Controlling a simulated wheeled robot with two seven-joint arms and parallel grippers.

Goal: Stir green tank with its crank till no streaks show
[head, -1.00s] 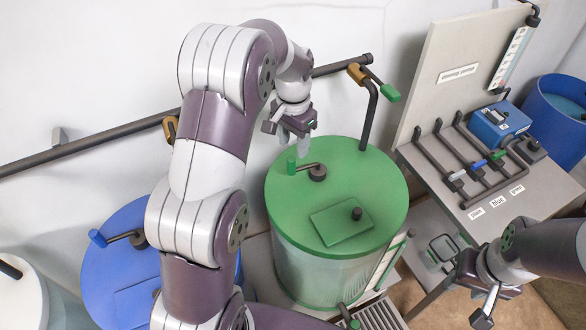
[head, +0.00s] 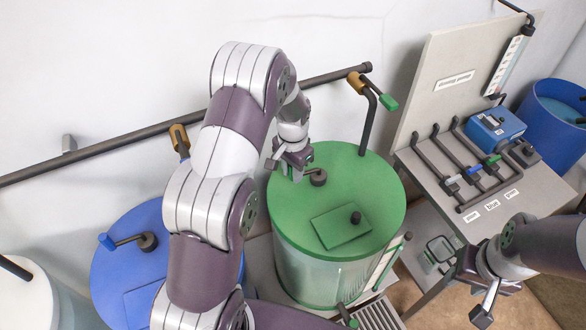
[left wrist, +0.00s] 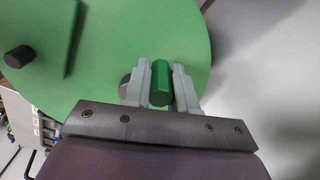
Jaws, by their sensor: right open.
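The green tank (head: 335,275) stands in the middle of the head view, with a green lid (head: 370,185) on its pale, see-through body. I cannot make out streaks in it. Its crank has a dark hub (head: 318,177) on the lid and an upright green handle (left wrist: 160,82). My left gripper (head: 292,168) is down at this handle and mostly hides it in the head view. In the left wrist view, its fingers (left wrist: 161,85) stand on both sides of the handle, very close; whether they press on it is unclear. My right gripper (head: 468,285) is open and empty at the lower right.
A blue tank (head: 115,265) with its own crank stands left of the green one. A dark wall pipe (head: 100,161) runs behind, with a green-handled valve (head: 388,102). A bench (head: 535,190) with hoses and a blue box (head: 495,125) stands right.

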